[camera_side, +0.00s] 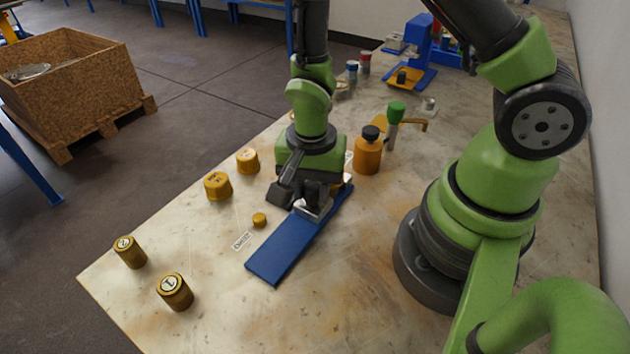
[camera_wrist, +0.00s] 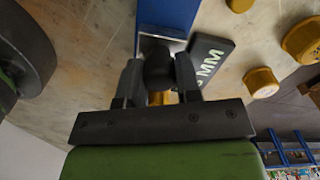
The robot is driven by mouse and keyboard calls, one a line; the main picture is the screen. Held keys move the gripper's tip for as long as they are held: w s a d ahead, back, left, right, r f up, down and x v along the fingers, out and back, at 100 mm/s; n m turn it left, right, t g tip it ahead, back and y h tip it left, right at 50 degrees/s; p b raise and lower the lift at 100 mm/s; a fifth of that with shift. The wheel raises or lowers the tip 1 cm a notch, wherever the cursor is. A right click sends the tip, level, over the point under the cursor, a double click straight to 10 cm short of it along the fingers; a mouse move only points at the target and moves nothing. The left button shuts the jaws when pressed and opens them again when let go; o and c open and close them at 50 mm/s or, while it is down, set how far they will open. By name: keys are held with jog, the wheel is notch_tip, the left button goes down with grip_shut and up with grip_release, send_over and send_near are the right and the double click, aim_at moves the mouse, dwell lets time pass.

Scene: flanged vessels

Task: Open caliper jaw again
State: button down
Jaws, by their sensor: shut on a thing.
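The caliper rests on a long blue board (camera_side: 283,255), with a pale metal block (camera_side: 314,210) at the far part of the board. A dark display piece (camera_side: 281,194) sticks out to the left; in the wrist view it (camera_wrist: 210,58) bears the letters "MM". My gripper (camera_side: 314,192) points down over the metal block. In the wrist view my gripper's fingers (camera_wrist: 158,78) are closed on both sides of a dark rounded knob (camera_wrist: 158,66), at the end of the blue board. My fingers hide much of the jaw, so its opening cannot be told.
A small yellow cap (camera_side: 259,220) and a white label (camera_side: 242,240) lie left of the board. Two yellow weights (camera_side: 218,186) and two darker brass ones (camera_side: 175,292) stand further left. An orange bottle (camera_side: 368,152) and a green-capped tube (camera_side: 394,122) stand close behind right.

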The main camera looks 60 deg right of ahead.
jog(key=shift+a, duration=1.35)
jog(key=c, duration=0.8)
grip_release()
notch_tip(320, 180, up, 10)
